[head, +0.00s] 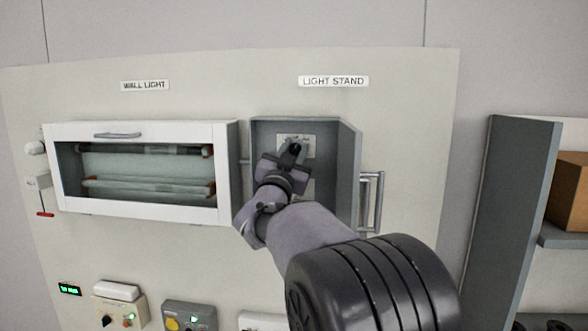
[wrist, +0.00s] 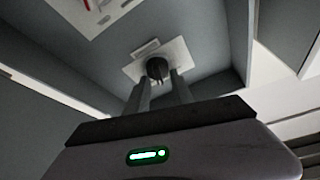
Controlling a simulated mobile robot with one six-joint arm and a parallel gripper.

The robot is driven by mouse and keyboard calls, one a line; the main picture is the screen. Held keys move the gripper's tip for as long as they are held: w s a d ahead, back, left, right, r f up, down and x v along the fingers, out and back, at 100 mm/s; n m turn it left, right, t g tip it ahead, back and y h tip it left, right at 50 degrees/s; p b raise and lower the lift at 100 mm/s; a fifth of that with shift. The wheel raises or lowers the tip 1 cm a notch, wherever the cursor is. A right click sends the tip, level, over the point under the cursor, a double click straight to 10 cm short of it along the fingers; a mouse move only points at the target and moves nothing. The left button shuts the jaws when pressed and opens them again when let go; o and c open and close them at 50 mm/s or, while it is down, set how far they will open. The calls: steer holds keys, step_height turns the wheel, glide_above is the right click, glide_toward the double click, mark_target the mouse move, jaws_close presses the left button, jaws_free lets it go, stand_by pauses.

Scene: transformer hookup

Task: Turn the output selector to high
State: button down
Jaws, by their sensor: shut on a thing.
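In the head view, the open grey box (head: 349,165) under the "LIGHT STAND" label has a pale plate (head: 309,141) on its back wall. My gripper (head: 292,152) reaches into the box at this plate and hides most of it. In the wrist view, a dark round knob, the output selector (wrist: 157,67), stands on the pale plate (wrist: 178,52). My gripper (wrist: 160,84) is shut on the knob, one finger on each side. The knob's pointer and the plate's markings are too small to read.
A second plate with red marks (wrist: 88,12) is in the same box. The box door with its handle (head: 372,200) stands open at the right. A white glass-fronted cabinet (head: 228,165) is close at the left. Control boxes (head: 188,316) sit below; a grey shelf (head: 508,220) stands right.

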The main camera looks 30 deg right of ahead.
steer(key=m, duration=0.1)
steer(key=m+g+b, duration=0.1)
steer(key=m+h+b, duration=0.1)
steer(key=shift+f+m+g, duration=0.25)
steer(key=shift+m+g, duration=0.05)
steer(key=shift+g, duration=0.1)
steer(key=shift+d+r+m+g+h+b, duration=0.15)
steer(key=shift+m+g+b, duration=0.2)
steer(key=shift+m, duration=0.55)
steer(key=shift+a+f+m+g+h+b, duration=0.15)
steer(key=shift+m+g, duration=0.3)
steer(key=shift+m, duration=0.45)
steer(key=shift+d+r+m, duration=0.1)
steer(key=shift+r+m, duration=0.05)
steer(key=shift+m, duration=0.15)
steer(key=c, duration=1.1)
jaws_free()
steer(key=b+v, duration=0.5)
steer(key=v, duration=1.2)
steer(key=shift+a, duration=0.25)
